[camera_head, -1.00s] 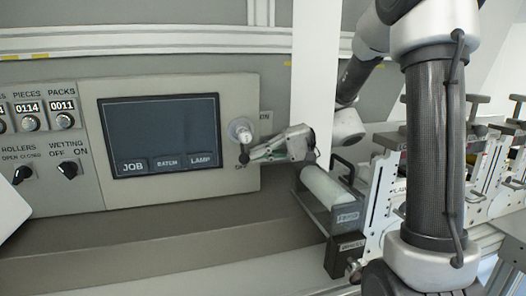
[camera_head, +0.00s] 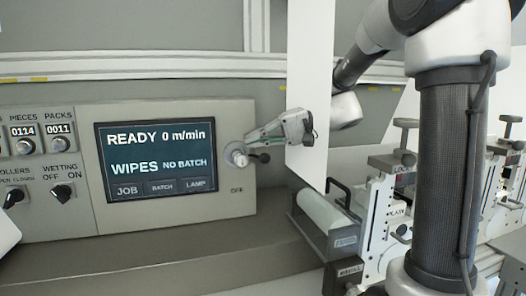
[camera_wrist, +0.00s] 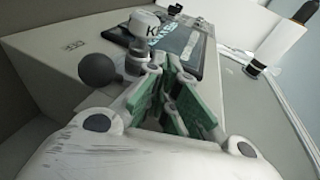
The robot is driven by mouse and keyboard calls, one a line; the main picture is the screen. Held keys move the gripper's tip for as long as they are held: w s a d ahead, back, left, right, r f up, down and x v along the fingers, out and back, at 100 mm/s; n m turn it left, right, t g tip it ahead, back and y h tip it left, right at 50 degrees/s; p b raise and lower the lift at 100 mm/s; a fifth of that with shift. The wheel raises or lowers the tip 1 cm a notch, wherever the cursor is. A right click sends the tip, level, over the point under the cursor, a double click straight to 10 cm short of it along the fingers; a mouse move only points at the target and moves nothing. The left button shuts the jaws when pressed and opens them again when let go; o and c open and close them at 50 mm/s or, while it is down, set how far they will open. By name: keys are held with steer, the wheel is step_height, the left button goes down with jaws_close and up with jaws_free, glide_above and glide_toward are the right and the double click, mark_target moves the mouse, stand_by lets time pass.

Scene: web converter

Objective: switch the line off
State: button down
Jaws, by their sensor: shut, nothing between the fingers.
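The line's rotary switch (camera_head: 237,154) is at the right edge of the control panel, right of the screen. Its lever ends in a black ball (camera_head: 263,157) and points right. The OFF label (camera_head: 237,190) shows below the switch; the ON label is hidden behind my gripper. My gripper (camera_head: 250,138) is shut and empty, just above the lever, with its tips close to the knob. In the wrist view the black ball (camera_wrist: 98,70) lies left of my fingers (camera_wrist: 172,88); I cannot tell whether they touch.
The lit screen (camera_head: 156,160) reads READY 0 m/min, WIPES, NO BATCH. A white hanging sheet (camera_head: 308,90) is beside my gripper. A white roller (camera_head: 328,215) and the machine's stations (camera_head: 400,185) stand at the right. The ledge below the panel is clear.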

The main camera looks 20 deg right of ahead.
steer(key=s+d+r+n+h, duration=0.1)
steer(key=s+d+r+h, duration=0.2)
steer(key=d+r+h, duration=0.75)
steer(key=a+x, duration=0.1)
steer(key=x, duration=1.3)
steer(key=shift+a+r+g, duration=0.2)
steer(key=shift+r+g, duration=0.05)
steer(key=shift+g, duration=0.05)
steer(key=shift+d+f+y, duration=0.1)
steer(key=shift+f+y, duration=0.15)
steer(key=shift+y, duration=0.5)
step_height(320, 180, down, 7)
steer(key=a+m+y, duration=0.1)
steer(key=y, duration=0.7)
steer(key=shift+a+t, duration=0.25)
steer(key=shift+t, duration=0.15)
steer(key=shift+f, duration=0.25)
